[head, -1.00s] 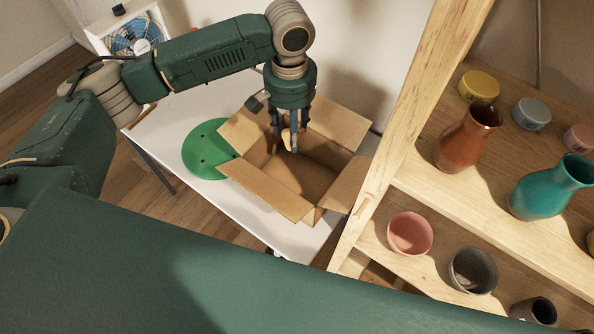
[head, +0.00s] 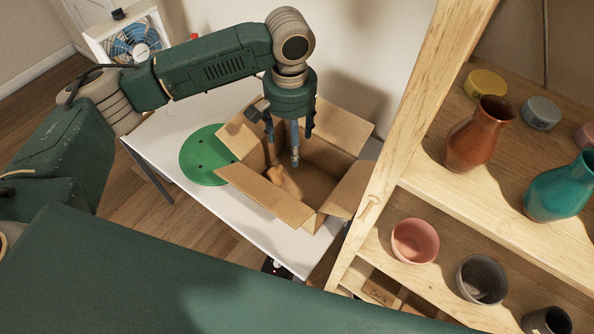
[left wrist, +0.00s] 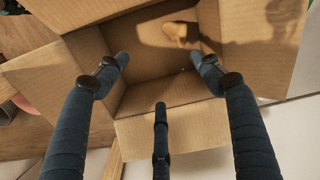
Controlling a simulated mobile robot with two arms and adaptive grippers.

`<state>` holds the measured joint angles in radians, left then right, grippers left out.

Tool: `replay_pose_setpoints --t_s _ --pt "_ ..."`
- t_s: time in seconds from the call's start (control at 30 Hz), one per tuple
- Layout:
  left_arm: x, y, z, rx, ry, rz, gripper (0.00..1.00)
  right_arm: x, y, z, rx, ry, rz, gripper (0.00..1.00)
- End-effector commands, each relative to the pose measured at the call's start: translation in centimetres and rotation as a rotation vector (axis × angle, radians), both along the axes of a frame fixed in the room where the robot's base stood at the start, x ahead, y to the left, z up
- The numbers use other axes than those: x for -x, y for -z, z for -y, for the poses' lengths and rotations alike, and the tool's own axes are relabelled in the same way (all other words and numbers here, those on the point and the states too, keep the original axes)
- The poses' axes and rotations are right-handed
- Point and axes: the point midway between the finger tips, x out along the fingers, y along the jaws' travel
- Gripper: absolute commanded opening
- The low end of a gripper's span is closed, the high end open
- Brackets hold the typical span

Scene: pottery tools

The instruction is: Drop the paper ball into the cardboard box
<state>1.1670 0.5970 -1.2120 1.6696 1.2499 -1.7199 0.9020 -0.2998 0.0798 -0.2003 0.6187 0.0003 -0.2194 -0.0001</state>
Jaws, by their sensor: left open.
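The cardboard box (head: 329,190) stands open on the white table, its flaps folded outward. My left gripper (head: 290,148) is above and partly inside the box opening, with its fingers spread and nothing between them. The crumpled tan paper ball (head: 277,175) is inside the box, below the fingers and apart from them. In the left wrist view the paper ball (left wrist: 181,31) shows beyond the open left gripper (left wrist: 160,65), within the walls of the box (left wrist: 170,132). I cannot tell whether it touches the box floor. My right gripper is not in view.
A green disc (head: 203,158) lies on the white table (head: 262,222) left of the box. A wooden shelf (head: 412,150) stands close on the right, with a brown vase (head: 474,140), a teal vase (head: 556,190) and a pink bowl (head: 414,241). A fan (head: 132,42) is behind.

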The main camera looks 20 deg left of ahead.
Motion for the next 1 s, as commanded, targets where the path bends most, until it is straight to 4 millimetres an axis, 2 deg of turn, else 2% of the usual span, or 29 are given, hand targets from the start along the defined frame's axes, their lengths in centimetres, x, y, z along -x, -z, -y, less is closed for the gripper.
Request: replay_pose_setpoints --t_s 0.17,0.4,0.6,0.8,1.0 --pt "-0.1 -1.6 0.1 0.002 0.0 0.004 0.66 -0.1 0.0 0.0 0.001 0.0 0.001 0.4" --pt "-0.1 -6.7 0.1 0.002 0.001 0.005 0.66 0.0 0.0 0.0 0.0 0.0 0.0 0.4" --pt "0.0 -10.3 0.1 0.001 0.001 0.004 0.66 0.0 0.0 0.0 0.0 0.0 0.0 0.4" --pt "0.0 -11.9 0.0 0.001 0.0 0.001 0.66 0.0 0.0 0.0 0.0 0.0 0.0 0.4" --pt "0.1 -12.0 0.0 0.0 0.0 0.0 0.66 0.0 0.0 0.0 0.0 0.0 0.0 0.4"
